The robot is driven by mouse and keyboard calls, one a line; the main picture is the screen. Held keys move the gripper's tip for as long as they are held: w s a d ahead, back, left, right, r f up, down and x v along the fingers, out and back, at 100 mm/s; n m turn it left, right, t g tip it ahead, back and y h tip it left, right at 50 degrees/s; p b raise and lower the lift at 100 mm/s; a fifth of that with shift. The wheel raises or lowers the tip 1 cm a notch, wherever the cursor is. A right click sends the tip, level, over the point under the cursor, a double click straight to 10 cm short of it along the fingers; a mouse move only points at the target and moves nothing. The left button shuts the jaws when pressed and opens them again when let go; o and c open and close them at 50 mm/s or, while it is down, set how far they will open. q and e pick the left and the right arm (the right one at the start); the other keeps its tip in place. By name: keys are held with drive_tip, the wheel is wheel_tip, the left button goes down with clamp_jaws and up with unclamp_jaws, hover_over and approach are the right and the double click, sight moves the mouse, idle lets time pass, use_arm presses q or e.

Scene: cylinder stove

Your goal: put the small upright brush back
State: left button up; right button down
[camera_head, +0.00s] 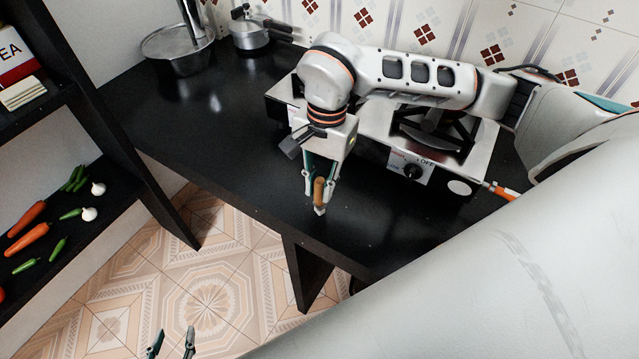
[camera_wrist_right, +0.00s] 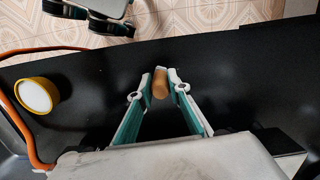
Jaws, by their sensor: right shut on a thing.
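The small brush (camera_head: 318,190) shows as a short brown, wood-coloured handle between the fingertips of my right gripper (camera_head: 319,199). That gripper is shut on it, pointing down over the front part of the black counter. In the right wrist view the brown end of the brush (camera_wrist_right: 160,84) sits between the two fingertips. Its bristles are not clearly visible, and I cannot tell whether it touches the counter. My left gripper (camera_head: 171,343) is at the bottom edge of the head view, over the floor, with its fingers apart and nothing between them.
A white gas stove (camera_head: 375,150) stands behind my right gripper, partly covered by my arm. A yellow-rimmed round container (camera_wrist_right: 37,95) and an orange hose (camera_wrist_right: 40,165) are at one side. A metal pot (camera_head: 180,55) stands back left. The counter (camera_head: 190,130) is clear left of the stove.

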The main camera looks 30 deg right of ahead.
drive_tip(key=c, duration=1.9)
unclamp_jaws()
wheel_tip(320, 180, up, 12)
drive_tip(key=d, duration=0.1)
drive_tip(key=shift+w, duration=0.35)
drive_tip(key=shift+s, duration=0.1)
